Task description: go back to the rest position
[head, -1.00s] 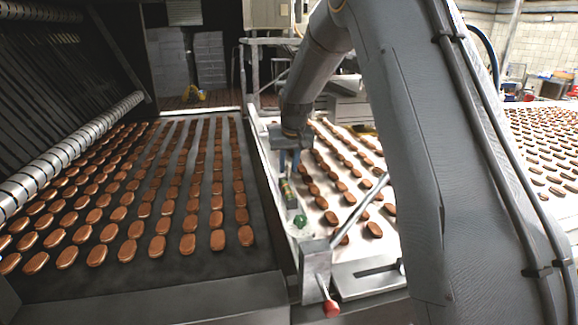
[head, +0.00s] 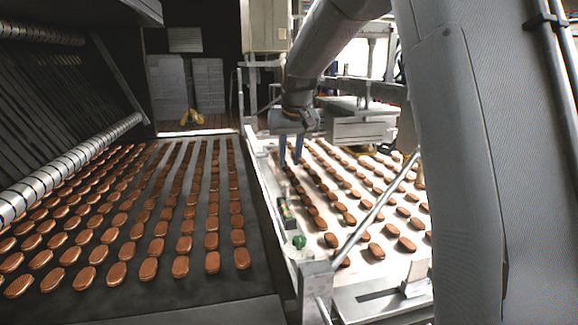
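My gripper (head: 291,163) hangs from my arm in the head view, its two blue fingers pointing down and apart with a gap between them. Nothing shows between the fingers. It is above the far left part of the white belt (head: 345,262), near the belt's left rail. Rows of brown oval biscuits (head: 405,244) lie on this belt below and beside the gripper.
A dark belt (head: 110,305) with many rows of brown biscuits (head: 148,269) lies to the left. A metal bar (head: 378,205) slants over the white belt. A green knob (head: 299,241) sits on the left rail. Grey machinery (head: 358,130) stands behind the gripper.

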